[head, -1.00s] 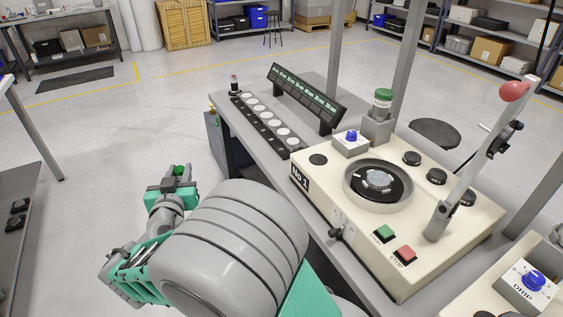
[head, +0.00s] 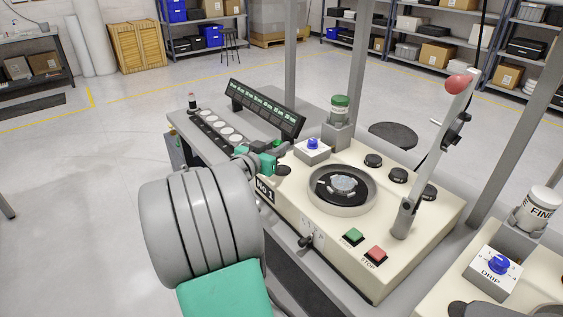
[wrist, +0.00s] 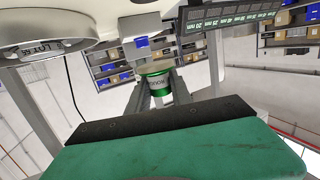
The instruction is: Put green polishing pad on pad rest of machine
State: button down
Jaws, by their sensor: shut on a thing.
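The green polishing pad (wrist: 156,70) sits between the two fingers of my gripper (wrist: 160,88) in the wrist view; a pale tan face and a lettered white band show there. In the head view my gripper (head: 271,153) is shut on it, and only a little dark and green (head: 278,144) shows at the fingertips. It is beside the back left corner of the cream machine (head: 385,215). A dark round disc (head: 284,170) on that corner, close below my gripper, looks like the pad rest. Whether the pad touches anything is unclear.
A box with a blue knob (head: 313,147) and a green-capped bottle (head: 340,105) stand just right of my gripper. A tilted display (head: 265,108) and a row of white discs (head: 219,129) lie behind. The lever (head: 430,165) stands at the right.

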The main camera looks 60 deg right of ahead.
send_over(282, 170)
notch_tip(282, 170, down, 6)
jog(key=shift+a+r, duration=0.15)
notch_tip(282, 170, down, 3)
jog(key=shift+r+p, duration=0.1)
jog(key=shift+p, duration=0.25)
jog(key=shift+f, duration=0.2)
jog(key=shift+f+b, duration=0.25)
jog(key=shift+b, duration=0.05)
jog(key=c, duration=1.1)
grip_release()
jog(key=shift+c, duration=0.2)
